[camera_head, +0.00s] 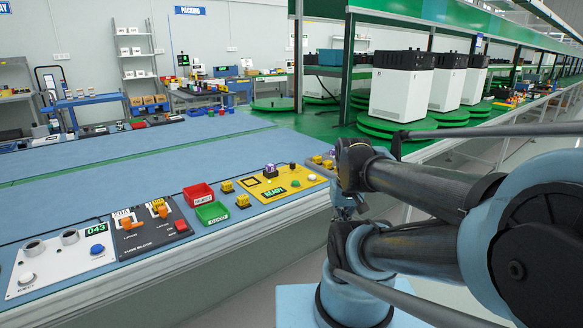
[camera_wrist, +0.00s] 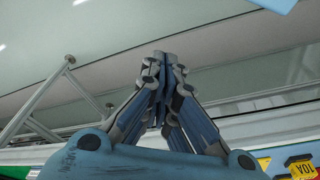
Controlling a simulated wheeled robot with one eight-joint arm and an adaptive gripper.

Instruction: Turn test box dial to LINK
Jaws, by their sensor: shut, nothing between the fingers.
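A yellow panel (camera_head: 287,180) that looks like the test box lies on the blue bench, just left of my arm in the head view. It has a READY display (camera_head: 274,192), a green button and a dark raised part with a purple top (camera_head: 270,170). I cannot tell whether that part is the dial, and no LINK mark is readable. My gripper (camera_wrist: 162,56) is shut and empty in the wrist view, apart from everything.
Left of the panel are a red tray (camera_head: 199,194), a green tray (camera_head: 212,213), yellow blocks (camera_head: 243,201), a dark fuse block panel (camera_head: 150,230) and a white eject panel (camera_head: 60,263). A yellow 10A piece (camera_wrist: 302,168) shows in the wrist view's lower right corner. White machines stand behind.

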